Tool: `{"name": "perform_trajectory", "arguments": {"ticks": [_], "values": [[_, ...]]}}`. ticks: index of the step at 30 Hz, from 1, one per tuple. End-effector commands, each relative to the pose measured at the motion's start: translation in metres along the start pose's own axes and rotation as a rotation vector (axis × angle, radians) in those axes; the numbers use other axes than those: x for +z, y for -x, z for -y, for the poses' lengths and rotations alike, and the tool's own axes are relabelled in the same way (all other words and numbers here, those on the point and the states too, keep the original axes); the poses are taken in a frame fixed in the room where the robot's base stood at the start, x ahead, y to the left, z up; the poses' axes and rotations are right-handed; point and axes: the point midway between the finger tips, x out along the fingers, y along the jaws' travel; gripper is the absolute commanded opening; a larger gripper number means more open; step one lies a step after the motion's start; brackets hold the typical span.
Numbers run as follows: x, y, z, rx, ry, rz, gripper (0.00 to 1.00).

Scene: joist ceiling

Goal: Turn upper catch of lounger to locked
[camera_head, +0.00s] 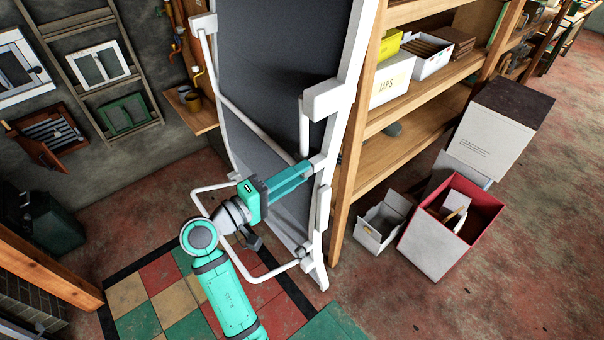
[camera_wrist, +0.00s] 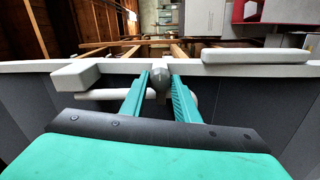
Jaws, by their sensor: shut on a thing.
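The lounger (camera_head: 270,75) stands upright, with a white frame and dark grey fabric. My gripper (camera_head: 311,166) reaches from the left to the right-hand frame rail, about midway down the part in view. In the wrist view its two teal fingers (camera_wrist: 161,85) are on either side of a small grey catch (camera_wrist: 160,90) at the white rail (camera_wrist: 228,69), and they are shut on it. The fingers hide most of the catch in the head view. Whether it is in its locked position I cannot tell.
A wooden shelf (camera_head: 415,118) with boxes stands close to the right of the lounger. Open boxes (camera_head: 432,247) are on the floor beyond it. A white U-shaped bar (camera_head: 206,188) of the lounger juts out near my arm. A ladder (camera_head: 72,70) leans on the left wall.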

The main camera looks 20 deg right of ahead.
Motion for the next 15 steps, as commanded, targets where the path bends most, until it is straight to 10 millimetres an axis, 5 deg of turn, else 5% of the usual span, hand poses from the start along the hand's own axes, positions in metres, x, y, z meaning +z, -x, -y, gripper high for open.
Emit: {"name": "perform_trajectory", "arguments": {"ticks": [1, 2, 3, 15], "values": [[0.0023, -0.0015, -0.0059, 0.01, -0.007, 0.007, 0.06], [0.0023, -0.0015, -0.0059, 0.01, -0.008, 0.007, 0.35], [0.0022, -0.0015, -0.0057, 0.01, -0.008, 0.006, 0.45], [0.0003, 0.0047, -0.0023, 0.005, -0.003, 0.001, 0.46]]}}
